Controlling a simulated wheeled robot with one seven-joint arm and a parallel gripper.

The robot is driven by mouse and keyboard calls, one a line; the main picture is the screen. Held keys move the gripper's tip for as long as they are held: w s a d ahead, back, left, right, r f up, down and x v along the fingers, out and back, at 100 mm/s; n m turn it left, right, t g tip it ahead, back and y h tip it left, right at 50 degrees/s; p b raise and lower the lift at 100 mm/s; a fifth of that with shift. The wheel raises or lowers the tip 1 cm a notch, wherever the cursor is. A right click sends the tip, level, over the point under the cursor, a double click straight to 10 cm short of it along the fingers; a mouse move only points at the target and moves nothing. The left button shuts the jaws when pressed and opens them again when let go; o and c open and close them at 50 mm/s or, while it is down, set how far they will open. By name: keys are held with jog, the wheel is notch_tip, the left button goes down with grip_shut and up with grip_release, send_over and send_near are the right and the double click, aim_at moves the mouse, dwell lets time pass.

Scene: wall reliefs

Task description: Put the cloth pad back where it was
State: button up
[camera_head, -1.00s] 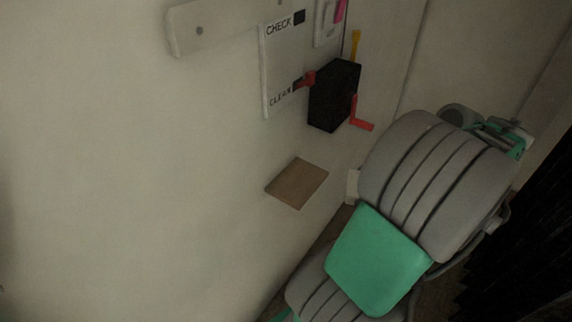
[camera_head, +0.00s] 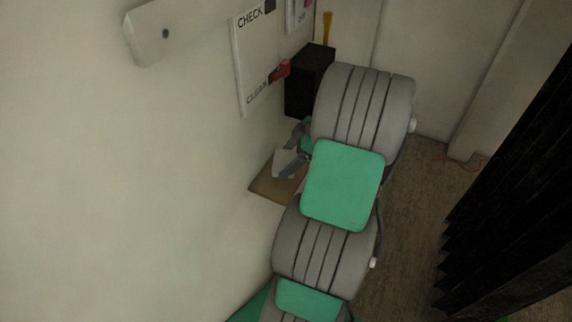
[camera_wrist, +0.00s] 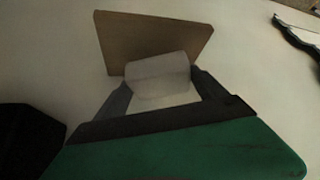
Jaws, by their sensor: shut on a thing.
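The cloth pad (camera_head: 285,163) is pale grey-white. My gripper (camera_head: 292,158) is shut on it, and in the head view both show just above the brown board (camera_head: 266,187) on the wall. In the wrist view, my gripper (camera_wrist: 160,85) has a finger on each side of the pad (camera_wrist: 158,74), in front of the board (camera_wrist: 150,32). The pad overlaps the board's near edge. I cannot tell whether it touches the board. My arm hides the board's right part in the head view.
A black pleated thing (camera_head: 500,190) stands at the right. The floor (camera_head: 418,200) between is clear.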

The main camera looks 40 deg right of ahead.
jog(key=shift+w+a+f+p, duration=0.1)
jog(key=shift+w+f+p, duration=0.15)
jog(key=shift+f, duration=0.8)
jog(key=shift+w+f+p, duration=0.1)
jog(key=shift+f+p, duration=0.2)
jog(key=shift+f, duration=0.7)
jog(key=o, duration=1.1)
jog(key=b+v, duration=0.1)
jog(key=v, duration=1.1)
jog(key=shift+r, duration=0.1)
